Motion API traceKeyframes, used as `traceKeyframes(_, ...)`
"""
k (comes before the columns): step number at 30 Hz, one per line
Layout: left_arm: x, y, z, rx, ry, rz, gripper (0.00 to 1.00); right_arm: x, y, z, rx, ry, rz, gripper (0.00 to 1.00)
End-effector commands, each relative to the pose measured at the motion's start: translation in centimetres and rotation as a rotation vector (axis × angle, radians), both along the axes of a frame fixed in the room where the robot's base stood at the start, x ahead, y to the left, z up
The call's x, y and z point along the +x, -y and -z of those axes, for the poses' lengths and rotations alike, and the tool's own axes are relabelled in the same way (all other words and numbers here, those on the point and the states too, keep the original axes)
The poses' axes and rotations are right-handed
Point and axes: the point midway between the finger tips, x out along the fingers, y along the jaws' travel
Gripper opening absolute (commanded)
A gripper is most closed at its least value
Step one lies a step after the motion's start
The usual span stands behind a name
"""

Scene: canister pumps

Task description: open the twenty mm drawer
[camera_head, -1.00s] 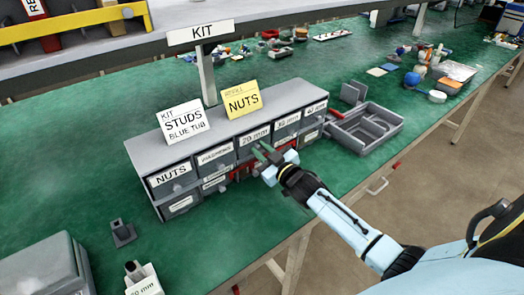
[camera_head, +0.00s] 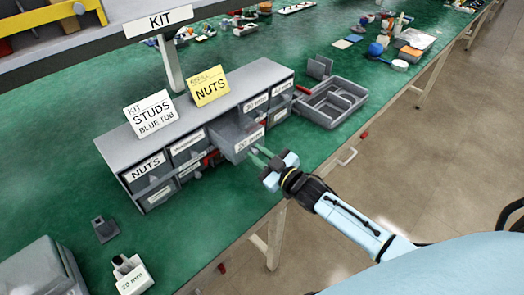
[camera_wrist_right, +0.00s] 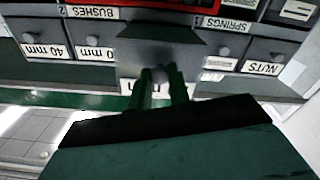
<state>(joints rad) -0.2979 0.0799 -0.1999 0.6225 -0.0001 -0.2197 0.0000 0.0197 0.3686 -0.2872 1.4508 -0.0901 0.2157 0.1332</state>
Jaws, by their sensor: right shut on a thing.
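The 20 mm drawer (camera_head: 238,137) is a grey drawer in the upper row of a grey cabinet (camera_head: 125,150) on the green bench. It stands out from the cabinet front, partly open. My right gripper (camera_head: 259,156) is at the front of this drawer, its green fingers shut on the knob. The right wrist view, upside down, shows the two fingers (camera_wrist_right: 160,90) around the round knob (camera_wrist_right: 160,73) of the drawer (camera_wrist_right: 158,50); the fingers partly cover its label. My left gripper is not in view.
Neighbouring drawers stay closed, including the NUTS drawer (camera_head: 148,170). A grey divided tray (camera_head: 330,100) lies right of the cabinet. STUDS (camera_head: 152,117) and NUTS (camera_head: 209,87) cards stand on top.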

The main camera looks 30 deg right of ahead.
Motion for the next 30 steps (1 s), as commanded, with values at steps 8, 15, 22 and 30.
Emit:
traceKeyframes(8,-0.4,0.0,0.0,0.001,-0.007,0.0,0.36,-0.1,0.1,0.0,0.0,0.002,0.002,0.41)
traceKeyframes(15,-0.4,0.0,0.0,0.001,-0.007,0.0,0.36,-0.1,0.1,0.0,0.0,0.001,0.002,0.41)
traceKeyframes(22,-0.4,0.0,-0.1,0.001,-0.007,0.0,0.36,-2.0,0.7,0.1,0.0,-0.001,0.001,0.41)
traceKeyframes(30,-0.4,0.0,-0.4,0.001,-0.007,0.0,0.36,-7.4,2.4,0.1,-0.001,-0.003,0.001,0.41)
